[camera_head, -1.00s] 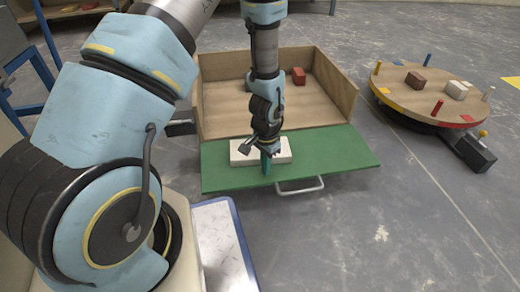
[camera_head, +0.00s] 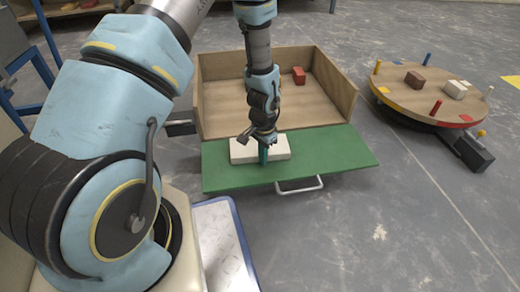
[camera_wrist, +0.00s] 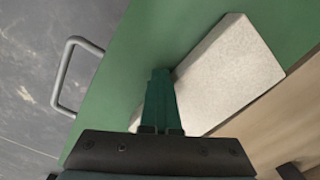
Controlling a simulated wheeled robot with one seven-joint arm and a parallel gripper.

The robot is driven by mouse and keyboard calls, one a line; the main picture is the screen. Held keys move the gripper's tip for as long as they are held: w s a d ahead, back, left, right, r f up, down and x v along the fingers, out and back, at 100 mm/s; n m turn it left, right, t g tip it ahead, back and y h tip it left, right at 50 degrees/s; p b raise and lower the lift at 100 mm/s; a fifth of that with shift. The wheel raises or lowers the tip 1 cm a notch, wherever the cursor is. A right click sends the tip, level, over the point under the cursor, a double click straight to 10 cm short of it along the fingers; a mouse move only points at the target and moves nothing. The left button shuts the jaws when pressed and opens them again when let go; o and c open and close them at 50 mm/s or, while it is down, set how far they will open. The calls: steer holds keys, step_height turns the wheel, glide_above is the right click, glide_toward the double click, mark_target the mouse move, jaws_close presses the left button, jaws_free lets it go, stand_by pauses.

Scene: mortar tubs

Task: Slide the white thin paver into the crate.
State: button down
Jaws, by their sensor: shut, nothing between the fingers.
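The white thin paver (camera_head: 278,147) lies flat on the green lowered flap (camera_head: 335,150) at the front of the wooden crate (camera_head: 310,110). It also shows in the wrist view (camera_wrist: 235,70), near the seam between the green flap and the crate's wooden floor. My gripper (camera_head: 263,157) points down at the paver's front side, and its fingers are shut with nothing between them. In the wrist view, the green fingertips (camera_wrist: 160,75) are beside the paver's near long edge, touching it or very close. The arm hides part of the paver in the head view.
A red block (camera_head: 299,76) stands at the back inside the crate; the floor behind the paver looks mostly clear. A metal handle (camera_head: 300,185) sticks out from the flap's front. A round wooden turntable (camera_head: 430,90) with blocks and pegs stands to the right.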

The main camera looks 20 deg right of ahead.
steer(key=shift+w+d+p, duration=0.2)
steer(key=shift+w+p, duration=0.05)
steer(key=shift+w, duration=1.3)
steer(key=shift+w+d+p, duration=0.15)
steer(key=shift+w+p, duration=0.1)
steer(key=shift+w, duration=1.25)
steer(key=shift+w+d+p, duration=0.2)
steer(key=shift+w+p, duration=0.05)
steer(key=shift+w, duration=1.3)
steer(key=shift+w+d, duration=0.1)
steer(key=shift+w, duration=1.1)
steer(key=shift+w+d+b, duration=0.2)
steer(key=shift+w+b, duration=0.15)
steer(key=shift+w, duration=1.4)
steer(key=shift+w+d+b, duration=0.25)
steer(key=shift+w+b, duration=0.05)
steer(key=shift+w, duration=1.45)
steer(key=shift+w+d+b, duration=0.2)
steer(key=shift+w+b, duration=0.15)
steer(key=shift+w, duration=1.4)
steer(key=shift+w+d, duration=0.1)
steer(key=shift+w, duration=0.55)
step_height(320, 180, up, 9)
steer(key=s+p, duration=0.2)
steer(key=p, duration=0.6)
